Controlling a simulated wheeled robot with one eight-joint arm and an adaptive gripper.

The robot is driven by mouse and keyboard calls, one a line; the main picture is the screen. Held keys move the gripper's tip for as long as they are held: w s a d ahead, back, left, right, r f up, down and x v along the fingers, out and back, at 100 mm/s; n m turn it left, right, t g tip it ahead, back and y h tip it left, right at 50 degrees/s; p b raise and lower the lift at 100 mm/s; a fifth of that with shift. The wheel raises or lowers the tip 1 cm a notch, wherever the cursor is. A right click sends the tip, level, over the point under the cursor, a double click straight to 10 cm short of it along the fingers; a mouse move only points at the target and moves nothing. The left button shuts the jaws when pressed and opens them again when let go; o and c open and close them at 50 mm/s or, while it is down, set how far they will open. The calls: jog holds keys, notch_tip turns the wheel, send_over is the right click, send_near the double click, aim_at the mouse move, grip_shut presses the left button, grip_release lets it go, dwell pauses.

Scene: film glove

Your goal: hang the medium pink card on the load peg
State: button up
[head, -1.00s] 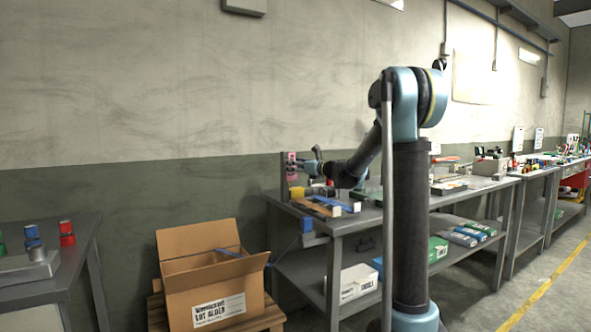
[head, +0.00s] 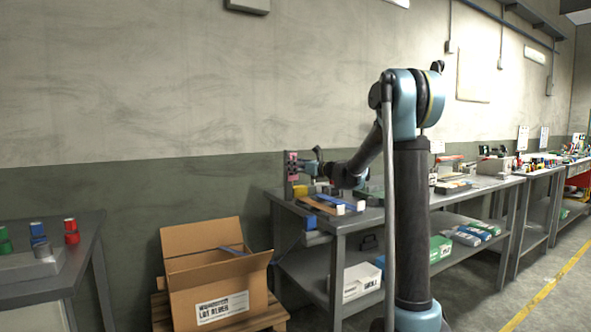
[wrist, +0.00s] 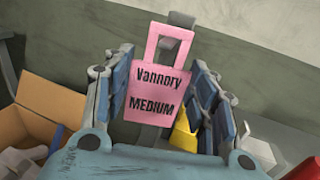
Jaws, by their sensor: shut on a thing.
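The medium pink card (wrist: 155,88) reads "Vannory MEDIUM" and has a square loop with an opening at its top. My gripper (wrist: 160,100) is shut on the card, with a finger at each side of it in the wrist view. In the head view the card (head: 292,165) is a small pink patch at the tip of my gripper (head: 302,168), in front of a dark upright post (head: 287,180) at the workbench's left end. A grey bar shows behind the card's opening in the wrist view. I cannot tell whether the card is on the peg.
The workbench (head: 350,222) holds a yellow item (head: 305,190) and strips with blue and white ends below my gripper. An open cardboard box (head: 215,285) stands left of the bench. A table (head: 75,262) with red, green and blue pieces is at far left.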

jog(key=o, duration=0.8)
